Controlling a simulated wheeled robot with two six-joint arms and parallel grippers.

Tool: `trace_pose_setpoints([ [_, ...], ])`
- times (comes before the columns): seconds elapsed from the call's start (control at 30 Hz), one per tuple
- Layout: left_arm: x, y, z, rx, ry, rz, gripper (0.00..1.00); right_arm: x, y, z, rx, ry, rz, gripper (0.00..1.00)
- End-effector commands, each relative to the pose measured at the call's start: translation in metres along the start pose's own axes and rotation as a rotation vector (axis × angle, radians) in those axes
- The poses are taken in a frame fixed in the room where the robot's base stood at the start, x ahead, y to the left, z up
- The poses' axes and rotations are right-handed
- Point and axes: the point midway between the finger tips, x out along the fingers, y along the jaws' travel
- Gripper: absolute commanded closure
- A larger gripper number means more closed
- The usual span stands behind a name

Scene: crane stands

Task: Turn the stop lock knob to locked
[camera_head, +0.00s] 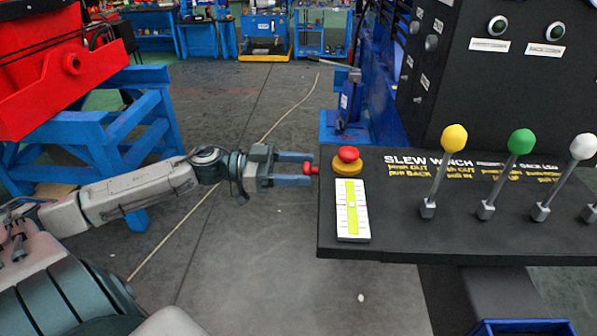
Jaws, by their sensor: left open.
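A small red knob (311,169) sticks out from the left side edge of the black control console (400,229). It looks like the stop lock knob, but no label on it can be read. My left gripper (308,169) reaches in from the left, level with it. Its two blue-grey fingers are open, one on each side of the red knob, with their tips close to the console edge. I cannot tell whether they touch the knob. A red mushroom button (348,154) on a yellow base sits on the console top just right of it. My right gripper is out of view.
On the console stand a yellow-knobbed lever (454,138), a green-knobbed lever (521,142) and a white-knobbed lever (583,147). A white-and-yellow scale plate (352,210) lies near the left edge. A blue stand (150,120) with a red machine is at left. Floor between is open.

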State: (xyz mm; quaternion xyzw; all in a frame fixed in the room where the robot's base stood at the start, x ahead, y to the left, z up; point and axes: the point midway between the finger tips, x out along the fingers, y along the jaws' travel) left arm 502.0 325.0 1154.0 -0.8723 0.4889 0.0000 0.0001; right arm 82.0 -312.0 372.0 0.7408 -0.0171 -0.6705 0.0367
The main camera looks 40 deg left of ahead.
Motion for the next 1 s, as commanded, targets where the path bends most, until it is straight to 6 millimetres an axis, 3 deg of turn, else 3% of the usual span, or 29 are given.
trace_pose_setpoints([
  [0.27,0.0006,-0.0001,0.0000,-0.001,0.000,-0.001,0.45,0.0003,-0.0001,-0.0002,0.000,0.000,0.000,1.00],
  [0.5,0.0005,-0.0001,0.0001,-0.001,0.000,0.000,0.88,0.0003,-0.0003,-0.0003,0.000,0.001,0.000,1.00],
  [1.0,0.0004,0.0004,0.0007,0.125,-0.001,0.000,0.89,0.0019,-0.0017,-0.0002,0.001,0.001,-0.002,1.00],
])
